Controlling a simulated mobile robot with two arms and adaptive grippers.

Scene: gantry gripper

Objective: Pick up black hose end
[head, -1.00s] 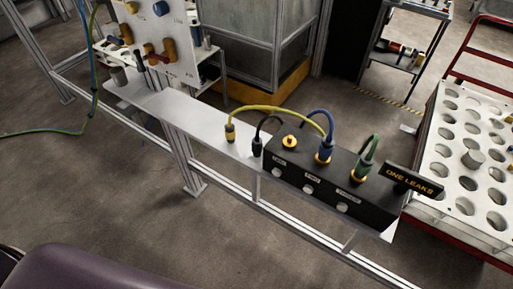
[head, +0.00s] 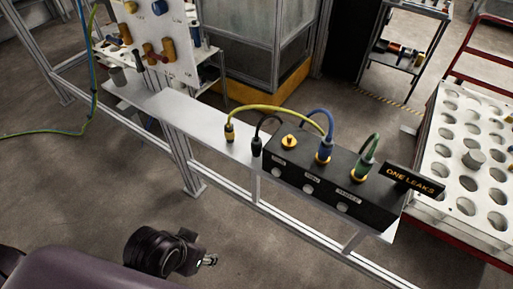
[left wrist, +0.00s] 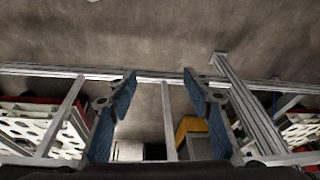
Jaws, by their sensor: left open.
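The black hose end (head: 256,146) stands upright on the light metal shelf (head: 215,128), just left of the black box (head: 330,185). Its thin black hose arcs up and over toward the box. My left gripper (head: 210,261) is low in the head view, well below and left of the hose end and apart from it. In the left wrist view the left gripper (left wrist: 159,80) shows two blue-padded fingers spread apart with nothing between them. The hose end cannot be made out in that view. My right gripper is not seen.
A yellow hose end (head: 230,132) stands left of the black one. Yellow, blue (head: 324,150) and green (head: 362,165) hoses crowd the box, which bears a "ONE LEAKS" sign (head: 413,180). A metal rail (head: 300,228) runs below the shelf. A holed white tray (head: 470,130) is at right.

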